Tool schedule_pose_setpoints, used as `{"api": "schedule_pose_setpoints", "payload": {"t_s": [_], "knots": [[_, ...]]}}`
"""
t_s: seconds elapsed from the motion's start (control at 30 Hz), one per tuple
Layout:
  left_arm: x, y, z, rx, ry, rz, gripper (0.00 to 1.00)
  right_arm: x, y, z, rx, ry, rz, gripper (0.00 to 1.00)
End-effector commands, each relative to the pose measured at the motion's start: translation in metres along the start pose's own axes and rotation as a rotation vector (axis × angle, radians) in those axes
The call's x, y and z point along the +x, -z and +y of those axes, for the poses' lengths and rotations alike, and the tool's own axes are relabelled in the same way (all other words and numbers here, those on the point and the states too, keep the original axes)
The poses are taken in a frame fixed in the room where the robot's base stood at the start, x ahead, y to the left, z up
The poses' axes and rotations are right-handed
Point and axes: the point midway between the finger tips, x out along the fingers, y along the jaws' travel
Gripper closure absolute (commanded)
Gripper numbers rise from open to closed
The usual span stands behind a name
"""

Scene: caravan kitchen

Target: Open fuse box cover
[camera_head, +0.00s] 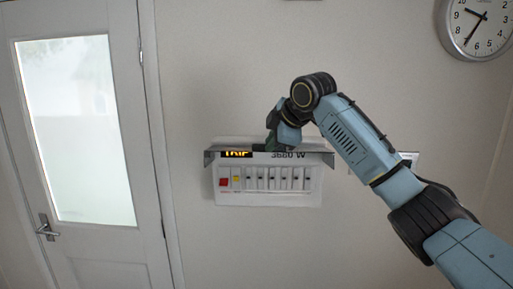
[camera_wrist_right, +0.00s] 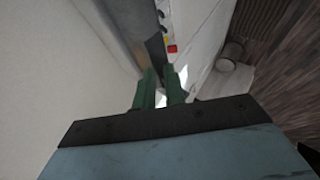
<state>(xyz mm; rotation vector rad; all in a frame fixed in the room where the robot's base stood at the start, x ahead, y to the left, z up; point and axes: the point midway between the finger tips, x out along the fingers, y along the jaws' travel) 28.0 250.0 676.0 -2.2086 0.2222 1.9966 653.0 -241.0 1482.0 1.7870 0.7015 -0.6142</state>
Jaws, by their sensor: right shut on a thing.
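The fuse box (camera_head: 268,199) is a white panel on the wall, with a red switch, a yellow one and a row of several grey switches uncovered. Its grey cover (camera_head: 319,149) shows as a thin, nearly edge-on strip across the top, raised and sticking out from the wall. My right gripper (camera_head: 272,144) is at the cover's upper edge, its fingertips partly hidden. In the right wrist view its green fingers (camera_wrist_right: 160,86) are closed on the edge of the grey cover (camera_wrist_right: 132,28). My left gripper is out of view.
A white door (camera_head: 120,245) with a frosted pane and a handle (camera_head: 46,228) stands at the left. A round clock (camera_head: 477,28) hangs at the upper right. A small wall plate (camera_head: 408,158) is partly behind my right arm. The wall below the box is clear.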

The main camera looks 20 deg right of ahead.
Motion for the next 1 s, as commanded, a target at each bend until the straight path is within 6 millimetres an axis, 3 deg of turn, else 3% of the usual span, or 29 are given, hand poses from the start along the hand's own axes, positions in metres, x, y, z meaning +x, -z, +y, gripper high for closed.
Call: {"api": "schedule_pose_setpoints", "payload": {"t_s": [0.03,0.13,0.57,0.6,0.67,1.0], "knots": [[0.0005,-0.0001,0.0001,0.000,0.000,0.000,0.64,0.0050,-0.0122,-0.0015,0.013,0.015,-0.024,1.00],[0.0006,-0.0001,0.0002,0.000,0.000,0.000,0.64,0.0030,-0.0173,0.0003,0.023,0.024,-0.030,1.00],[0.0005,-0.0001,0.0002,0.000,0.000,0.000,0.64,0.0024,-0.0184,0.0015,0.026,0.028,-0.030,1.00],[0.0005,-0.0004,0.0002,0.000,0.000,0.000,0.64,0.0024,-0.0185,0.0015,0.026,0.028,-0.030,0.84],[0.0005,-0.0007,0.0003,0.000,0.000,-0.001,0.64,0.0024,-0.0185,0.0015,0.027,0.029,-0.030,0.76],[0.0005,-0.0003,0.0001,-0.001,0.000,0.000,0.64,0.0024,-0.0184,0.0013,0.028,0.029,-0.030,0.75]]}}
